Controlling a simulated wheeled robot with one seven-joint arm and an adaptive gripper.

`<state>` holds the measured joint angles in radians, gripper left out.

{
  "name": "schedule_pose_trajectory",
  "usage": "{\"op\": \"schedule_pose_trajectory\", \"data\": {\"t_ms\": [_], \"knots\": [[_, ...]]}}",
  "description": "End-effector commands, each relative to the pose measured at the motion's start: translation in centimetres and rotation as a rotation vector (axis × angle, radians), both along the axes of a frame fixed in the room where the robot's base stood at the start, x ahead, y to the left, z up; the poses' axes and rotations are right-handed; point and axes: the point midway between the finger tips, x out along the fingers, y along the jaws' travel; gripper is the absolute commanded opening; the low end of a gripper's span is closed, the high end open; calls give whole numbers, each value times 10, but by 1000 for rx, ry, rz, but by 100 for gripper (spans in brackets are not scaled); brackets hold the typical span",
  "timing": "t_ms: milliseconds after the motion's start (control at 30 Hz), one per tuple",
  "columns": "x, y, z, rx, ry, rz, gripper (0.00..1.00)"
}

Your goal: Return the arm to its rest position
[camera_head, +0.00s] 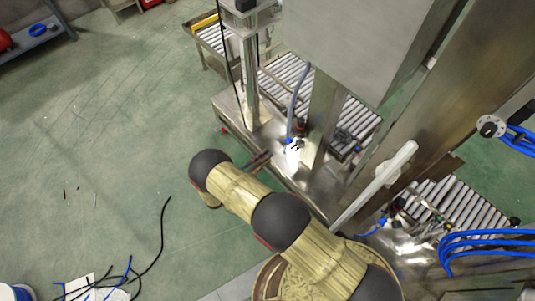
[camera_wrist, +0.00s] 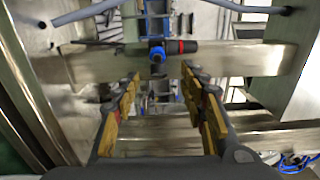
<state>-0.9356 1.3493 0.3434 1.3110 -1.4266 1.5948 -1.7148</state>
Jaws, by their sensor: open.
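My gripper shows in the wrist view (camera_wrist: 160,90) with its two yellow-padded fingers spread wide apart. Nothing is held between them. In the head view my arm reaches up and left from the lower right, and my gripper (camera_head: 262,160) is at its far end, close to the edge of a metal machine frame (camera_head: 235,110). In the wrist view a metal bar (camera_wrist: 240,60) crosses beyond the fingertips, with a black, red and blue fitting (camera_wrist: 157,55) in front of it. I cannot tell whether the fingers touch anything.
Roller conveyors (camera_head: 288,82) run behind and right of the frame. A large metal cabinet (camera_head: 365,40) and a white handle (camera_head: 385,178) stand close right of my arm. Blue hoses (camera_head: 490,238) are at the right. The green floor (camera_head: 100,130) at left is mostly clear, with loose cables (camera_head: 164,235) lower down.

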Motion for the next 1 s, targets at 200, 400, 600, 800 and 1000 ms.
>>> {"op": "schedule_pose_trajectory", "data": {"t_ms": [200, 400, 600, 800, 1000], "knots": [[0, 0, 0, 0, 0, 0, 42], [0, 0, -1, 52, -44, 1, 42], [-20, -20, -25, 266, -159, -85, 42], [-68, -59, -37, 451, -288, -272, 42], [-101, -75, -8, 649, -486, -504, 42]]}}
